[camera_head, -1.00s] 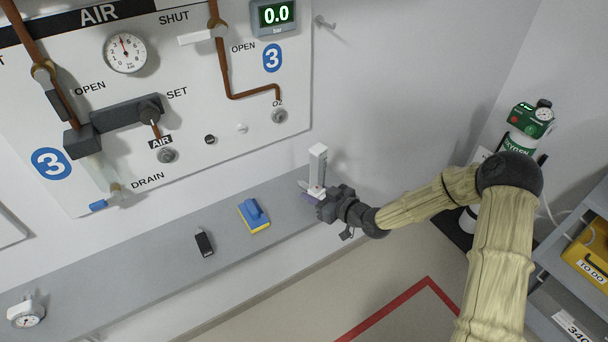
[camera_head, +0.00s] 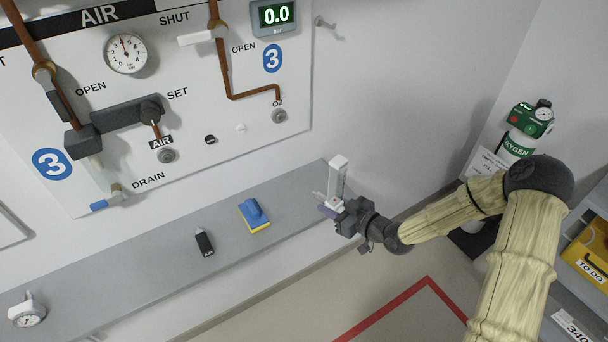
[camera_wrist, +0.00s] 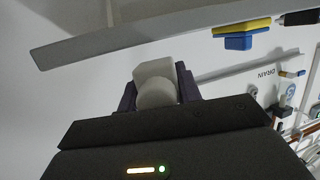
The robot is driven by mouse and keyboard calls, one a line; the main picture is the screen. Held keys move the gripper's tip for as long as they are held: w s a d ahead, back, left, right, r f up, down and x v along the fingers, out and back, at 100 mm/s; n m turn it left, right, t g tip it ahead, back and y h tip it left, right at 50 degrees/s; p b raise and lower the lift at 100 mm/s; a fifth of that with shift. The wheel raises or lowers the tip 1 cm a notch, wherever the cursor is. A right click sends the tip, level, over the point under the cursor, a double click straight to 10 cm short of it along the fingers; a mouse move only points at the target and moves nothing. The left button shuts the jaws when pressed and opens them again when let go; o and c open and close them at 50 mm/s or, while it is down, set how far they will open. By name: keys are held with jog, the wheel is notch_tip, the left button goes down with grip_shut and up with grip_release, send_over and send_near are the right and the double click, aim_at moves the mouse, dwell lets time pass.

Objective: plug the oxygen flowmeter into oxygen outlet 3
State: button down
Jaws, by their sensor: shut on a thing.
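The oxygen flowmeter (camera_head: 338,180), a white body with a clear upright tube, is held in my gripper (camera_head: 334,209) at the right end of the shelf. In the wrist view the flowmeter (camera_wrist: 156,82) shows as a pale block between the dark fingers of my gripper (camera_wrist: 158,90). My gripper is shut on it. The flowmeter stands nearly upright, and I cannot tell its exact height over the shelf edge. The oxygen outlet 3 (camera_head: 279,116), marked O2, is a round metal socket on the wall panel, up and left of the flowmeter, with nothing in it.
The similar AIR outlet (camera_head: 167,156) is left on the panel. An oxygen cylinder (camera_head: 518,146) stands at right.

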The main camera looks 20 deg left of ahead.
jog(key=shift+s+d, duration=0.3)
jog(key=shift+d, duration=0.3)
jog(key=shift+s+d, duration=0.3)
jog(key=shift+d, duration=0.3)
dwell(0.6)
